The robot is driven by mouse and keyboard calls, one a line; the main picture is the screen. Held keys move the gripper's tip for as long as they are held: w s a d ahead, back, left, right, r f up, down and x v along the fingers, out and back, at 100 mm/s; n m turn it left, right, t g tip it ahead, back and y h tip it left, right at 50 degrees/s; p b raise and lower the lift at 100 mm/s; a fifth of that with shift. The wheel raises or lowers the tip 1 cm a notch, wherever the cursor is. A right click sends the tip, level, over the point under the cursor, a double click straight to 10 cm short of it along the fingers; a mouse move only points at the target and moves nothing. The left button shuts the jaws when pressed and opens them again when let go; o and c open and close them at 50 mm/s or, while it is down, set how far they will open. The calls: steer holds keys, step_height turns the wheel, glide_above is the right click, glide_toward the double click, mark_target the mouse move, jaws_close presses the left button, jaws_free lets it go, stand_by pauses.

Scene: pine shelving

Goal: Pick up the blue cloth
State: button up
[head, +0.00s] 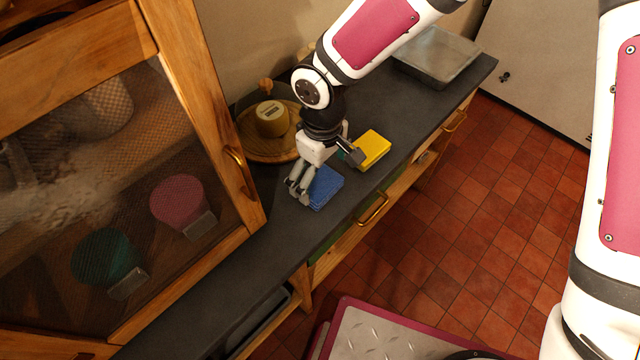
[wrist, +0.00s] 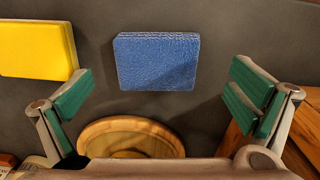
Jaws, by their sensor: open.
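The blue cloth (head: 326,187) is a folded square lying flat on the dark countertop in the head view. In the wrist view the blue cloth (wrist: 157,62) lies beyond the fingertips, roughly midway between them and a little to the left. My gripper (head: 299,192) is just to the left of the cloth in the head view, fingers pointing down, partly overlapping its edge. In the wrist view my gripper (wrist: 163,92) is spread wide with green pads and nothing between them. Whether a finger touches the cloth cannot be told.
A yellow folded cloth (head: 372,148) lies close to the blue one. A round wooden tray (head: 252,147) with a yellow container (head: 271,119) stands behind. A mesh-door cabinet (head: 238,226) is at left. A glass dish (head: 436,55) sits at the far end. The counter (head: 260,262) in front is clear.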

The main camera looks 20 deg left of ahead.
mark_target(322, 184)
steer(key=shift+w+f, duration=0.1)
steer(key=shift+f, duration=1.8)
steer(key=c, duration=1.2)
steer(key=shift+r, duration=0.15)
steer(key=shift+r, duration=0.6)
step_height(322, 184, up, 2)
steer(key=shift+w+r, duration=0.1)
steer(key=shift+r, duration=0.1)
steer(key=s+d, duration=0.1)
steer(key=s, duration=0.4)
steer(key=s+d+b, duration=0.1)
steer(key=s+d, duration=0.1)
steer(key=s, duration=0.3)
steer(key=s+d+r, duration=0.1)
steer(key=s, duration=0.4)
steer(key=shift+s+d+r+b, duration=0.1)
steer(key=shift+s+d+b, duration=0.15)
steer(key=shift+d+b, duration=0.15)
